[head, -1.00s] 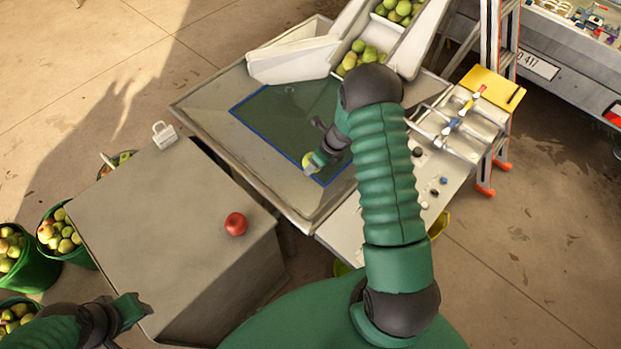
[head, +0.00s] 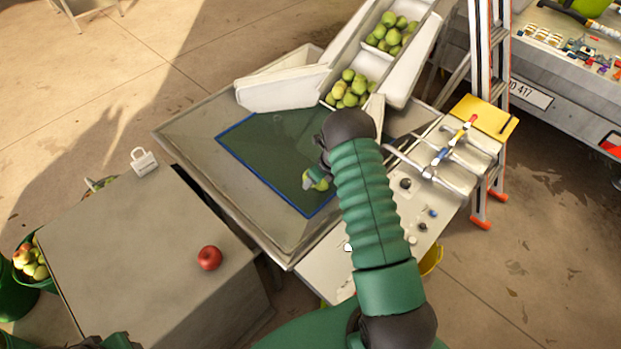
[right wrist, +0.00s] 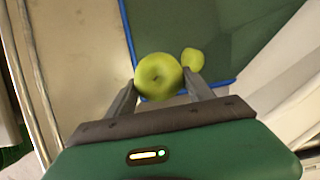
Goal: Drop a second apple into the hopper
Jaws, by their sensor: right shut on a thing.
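My right gripper (head: 312,184) is shut on a yellow-green apple (head: 319,181) over the front part of the hopper (head: 185,130), a wide steel basin with a blue-edged dark green floor (head: 265,160). In the right wrist view the held apple (right wrist: 158,76) sits between the two fingertips (right wrist: 160,88). A second, smaller-looking green apple (right wrist: 192,59) shows just beyond it, against the dark green floor. My left gripper (head: 118,342) is at the bottom left edge, mostly cut off; its fingers cannot be made out.
A white chute (head: 408,72) with green apples (head: 348,88) stands behind the hopper. A control panel (head: 415,210) and a ladder (head: 488,60) are at right.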

